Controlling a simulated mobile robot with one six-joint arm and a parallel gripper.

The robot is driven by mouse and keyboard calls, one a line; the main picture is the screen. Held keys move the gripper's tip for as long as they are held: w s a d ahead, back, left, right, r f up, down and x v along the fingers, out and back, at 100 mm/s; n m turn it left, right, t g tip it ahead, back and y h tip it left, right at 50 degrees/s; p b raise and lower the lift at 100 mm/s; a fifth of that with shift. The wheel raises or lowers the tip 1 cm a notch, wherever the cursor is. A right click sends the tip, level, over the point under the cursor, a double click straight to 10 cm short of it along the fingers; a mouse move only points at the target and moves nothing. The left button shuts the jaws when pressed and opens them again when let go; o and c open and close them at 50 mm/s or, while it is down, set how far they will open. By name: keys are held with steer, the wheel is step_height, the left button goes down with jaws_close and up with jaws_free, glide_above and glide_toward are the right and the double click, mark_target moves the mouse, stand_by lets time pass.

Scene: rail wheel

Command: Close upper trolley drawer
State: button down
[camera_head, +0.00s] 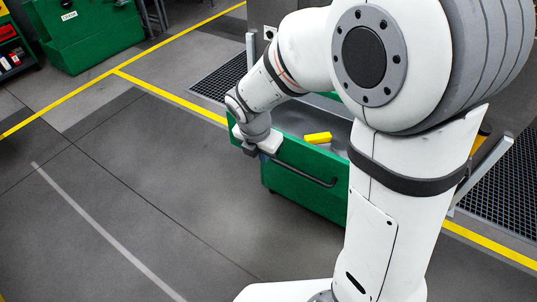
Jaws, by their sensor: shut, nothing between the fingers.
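The green trolley (308,200) stands right of centre, mostly hidden behind my arm. Its upper drawer (287,157) is pulled out, so its grey inside shows. A dark bar handle (312,178) runs along the drawer front. A yellow item (318,138) lies in the drawer with a paler piece beside it. My gripper (263,153) is shut and empty at the drawer front, near the left end of the handle. I cannot tell whether it touches the front. The drawer's right part is hidden by my arm.
Yellow floor lines (170,97) cross behind the trolley. A green chest (88,38) stands at the back left, with a shelf of red items (10,45) beside it. Dark grating (222,77) lies behind. The grey floor (130,190) at front left is clear.

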mark_target(275, 162)
steer(key=w+d+f, duration=0.1)
steer(key=f, duration=0.2)
steer(key=w+d+f+b, duration=0.1)
steer(key=w+f, duration=0.1)
steer(key=f, duration=0.1)
steer(key=w+d+f+b, duration=0.1)
steer(key=f, duration=0.2)
steer(key=shift+w+d, duration=0.25)
steer(key=shift+w, duration=0.15)
